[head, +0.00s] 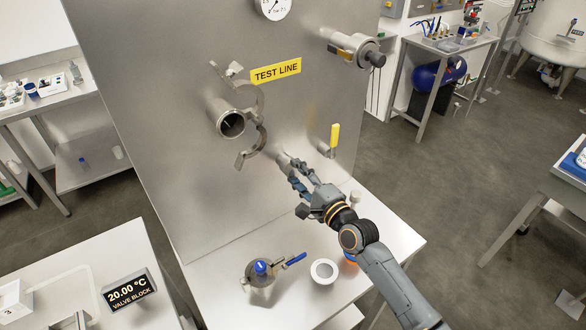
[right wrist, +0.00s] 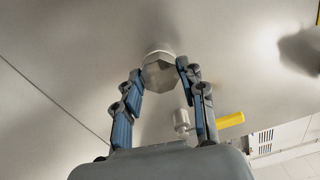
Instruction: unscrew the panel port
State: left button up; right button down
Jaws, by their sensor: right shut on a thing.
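The panel port (right wrist: 158,74) is a grey hexagonal plug on a pale round collar. It sits on the upright steel panel (head: 180,170). In the right wrist view the fingers of my right gripper (right wrist: 161,70) lie on both sides of the plug, shut on it. In the head view my right gripper (head: 288,168) reaches to the panel below and right of the open pipe, and its fingers mostly hide the port. My left gripper is not in view.
An open pipe stub (head: 231,122) with a hinged clamp (head: 251,148) juts from the panel. A yellow-handled valve (head: 335,135) is close right of my gripper. A blue-handled lidded fitting (head: 261,272) and a white cup (head: 324,271) stand on the table below.

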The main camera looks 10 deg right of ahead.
jog(key=n, duration=0.2)
jog(key=shift+n, duration=0.3)
jog(key=shift+r+n, duration=0.1)
jog(key=shift+n, duration=0.5)
jog(key=n, duration=0.4)
jog(key=shift+p, duration=0.35)
jog(key=shift+n, duration=0.6)
jog(key=n, duration=0.4)
jog(key=shift+p, duration=0.35)
